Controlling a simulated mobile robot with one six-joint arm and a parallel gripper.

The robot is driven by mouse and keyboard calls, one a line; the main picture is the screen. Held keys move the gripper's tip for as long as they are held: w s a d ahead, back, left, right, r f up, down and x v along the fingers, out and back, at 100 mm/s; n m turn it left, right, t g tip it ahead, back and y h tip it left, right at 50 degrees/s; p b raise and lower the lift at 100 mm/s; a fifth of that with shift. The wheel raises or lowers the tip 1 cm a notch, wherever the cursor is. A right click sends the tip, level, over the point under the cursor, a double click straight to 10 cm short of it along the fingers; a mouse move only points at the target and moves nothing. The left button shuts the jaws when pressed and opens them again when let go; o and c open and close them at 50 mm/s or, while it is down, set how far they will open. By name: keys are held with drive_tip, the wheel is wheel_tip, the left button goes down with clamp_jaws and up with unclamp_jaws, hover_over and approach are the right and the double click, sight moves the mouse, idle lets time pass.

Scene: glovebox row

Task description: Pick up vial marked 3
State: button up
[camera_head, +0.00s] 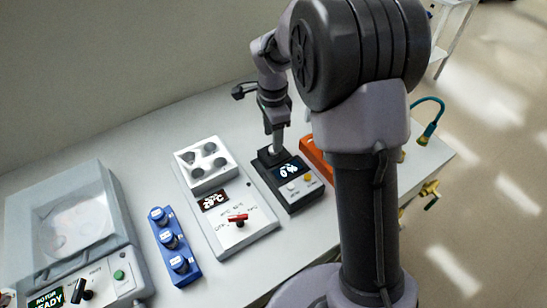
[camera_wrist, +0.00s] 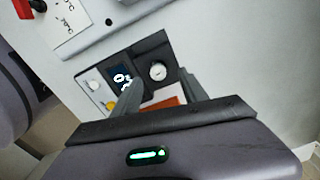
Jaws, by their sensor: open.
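A blue rack (camera_head: 166,236) at the lower left in the head view holds three vials with pale tops. Their marks are too small to read, so I cannot tell which is 3. A pale upright cylinder (camera_head: 277,142), possibly a vial, stands on a dark device (camera_head: 264,166) with a lit display. Its round white top (camera_wrist: 157,71) shows in the wrist view, and no number on it is legible. My gripper (camera_head: 277,124) is above this cylinder, pointing down. In the wrist view its fingers (camera_wrist: 160,91) are apart, with nothing between them.
A white heater block (camera_head: 205,178) with empty-looking wells and a red-knobbed panel stands between the rack and dark device. A grey lidded centrifuge (camera_head: 72,222) is at the left. An orange thing (camera_head: 316,158) lies right of the dark device, partly behind my arm. A wall backs the bench.

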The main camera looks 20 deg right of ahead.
sight(274, 155)
drive_tip(key=f+b, duration=0.1)
drive_tip(key=f, duration=0.3)
drive_tip(key=shift+s+d+f+b, duration=0.2)
drive_tip(key=shift+f+b, duration=0.1)
drive_tip(key=shift+b, duration=0.1)
drive_tip(key=shift+r, duration=0.15)
drive_tip(key=shift+c, duration=0.2)
clamp_jaws()
